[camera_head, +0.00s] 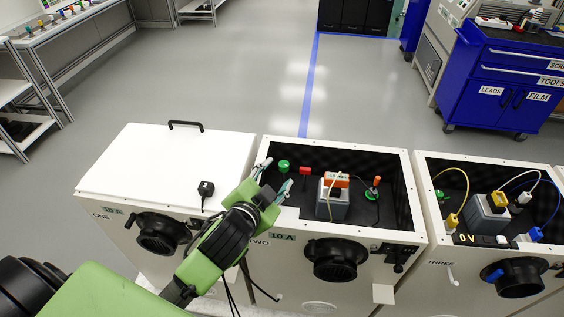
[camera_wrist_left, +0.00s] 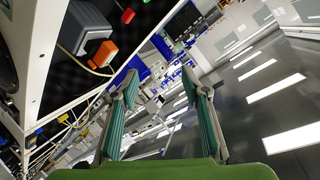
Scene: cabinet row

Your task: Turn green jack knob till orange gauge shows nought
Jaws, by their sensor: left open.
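The green knob (camera_head: 284,165) stands on the dark panel inside open cabinet TWO, near its back left corner. The orange gauge (camera_head: 337,180) sits on a grey block (camera_head: 333,203) in the middle of that panel; its reading cannot be made out. The gauge also shows in the left wrist view (camera_wrist_left: 101,55), at upper left. My left gripper (camera_head: 274,177) is open and empty over the left side of cabinet TWO, its fingertips just in front of the green knob in the picture. Its two teal-padded fingers show in the left wrist view (camera_wrist_left: 160,78), with nothing between them.
A red part (camera_head: 305,171) stands right of the green knob. A small orange-topped, green-based part (camera_head: 376,182) is further right. Cabinet ONE (camera_head: 160,165) has a closed lid; cabinet THREE (camera_head: 428,205) is open with cables. The walls of cabinet TWO (camera_head: 407,185) surround the panel.

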